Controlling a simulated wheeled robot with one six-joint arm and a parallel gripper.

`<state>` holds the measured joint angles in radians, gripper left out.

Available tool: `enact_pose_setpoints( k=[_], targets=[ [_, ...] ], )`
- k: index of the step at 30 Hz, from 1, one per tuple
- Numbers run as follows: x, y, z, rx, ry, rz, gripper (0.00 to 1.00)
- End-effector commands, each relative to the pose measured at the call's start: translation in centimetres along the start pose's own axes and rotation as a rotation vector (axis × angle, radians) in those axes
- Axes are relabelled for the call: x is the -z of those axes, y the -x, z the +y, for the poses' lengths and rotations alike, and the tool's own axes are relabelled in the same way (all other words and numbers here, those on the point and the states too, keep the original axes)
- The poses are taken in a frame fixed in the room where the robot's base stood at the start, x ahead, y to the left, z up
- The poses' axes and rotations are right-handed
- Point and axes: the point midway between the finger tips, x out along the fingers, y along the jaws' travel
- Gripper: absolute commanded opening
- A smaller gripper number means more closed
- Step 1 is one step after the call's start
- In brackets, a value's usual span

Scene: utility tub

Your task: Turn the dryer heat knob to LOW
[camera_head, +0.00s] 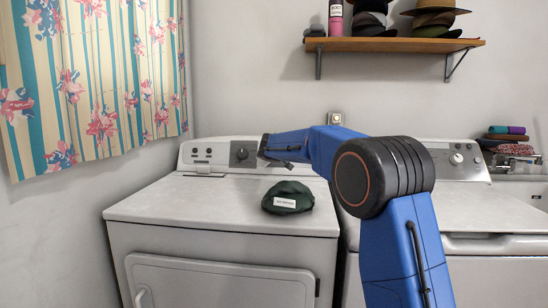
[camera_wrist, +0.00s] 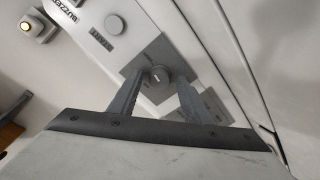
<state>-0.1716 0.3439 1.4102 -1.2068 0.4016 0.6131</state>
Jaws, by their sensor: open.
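The dryer (camera_head: 220,215) is the white machine at the left in the head view, with a control panel along its back. A dark round knob (camera_head: 242,153) on a dark grey square plate is on that panel; the same knob (camera_wrist: 160,76) shows in the wrist view. A pale pointer mark shows on it, but I cannot read its setting. My gripper (camera_head: 265,151) is at the panel, just right of the knob in the head view. In the wrist view my gripper (camera_wrist: 160,84) is open, its fingers on either side of the knob. I cannot tell whether they touch it.
A dark green cap (camera_head: 288,197) lies on the dryer top. A second white machine (camera_head: 490,210) stands at the right. A shelf (camera_head: 395,45) with hats is above. A lit wall box (camera_wrist: 37,25) and another small knob (camera_wrist: 115,25) show in the wrist view.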

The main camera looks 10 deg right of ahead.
Motion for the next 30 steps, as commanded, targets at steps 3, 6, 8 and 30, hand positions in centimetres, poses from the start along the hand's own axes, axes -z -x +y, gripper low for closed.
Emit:
enact_pose_setpoints(
  k=[3,6,8,30],
  targets=[
    [0.01,-0.02,0.03,0.0,0.0,0.0,0.44],
    [0.01,-0.01,0.03,0.0,0.0,0.0,0.44],
    [0.01,0.0,0.04,0.0,0.0,0.0,0.32],
    [0.04,0.01,0.03,0.017,0.194,-0.008,0.03]
  ],
)
